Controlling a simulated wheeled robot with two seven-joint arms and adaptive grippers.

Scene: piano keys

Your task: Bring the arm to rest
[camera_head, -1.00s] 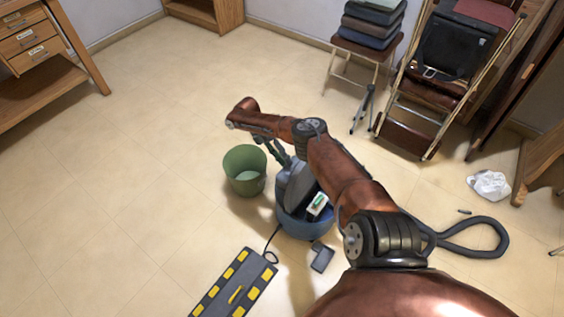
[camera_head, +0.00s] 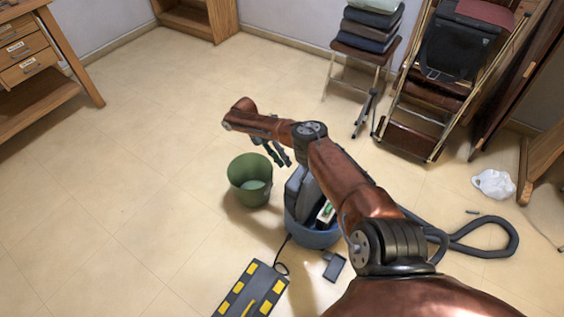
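My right arm comes in from the lower right and reaches up and left over the floor, bent at its elbow and wrist. My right gripper (camera_head: 280,160) hangs below the wrist, its dark fingers small and pointing down. In the picture it lies just above the gap between a green bucket (camera_head: 250,186) and a blue tub (camera_head: 312,236). Nothing shows held in it, but the fingers are too small to tell open from shut. My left gripper is out of view. No piano keys are in view.
The tub holds grey and dark items and is partly behind my arm. A yellow-marked dark case (camera_head: 248,290), a small dark box (camera_head: 334,265), a hose (camera_head: 478,243) and a white bag (camera_head: 493,185) lie on the floor. Drawers (camera_head: 28,67) stand at left. The left floor is clear.

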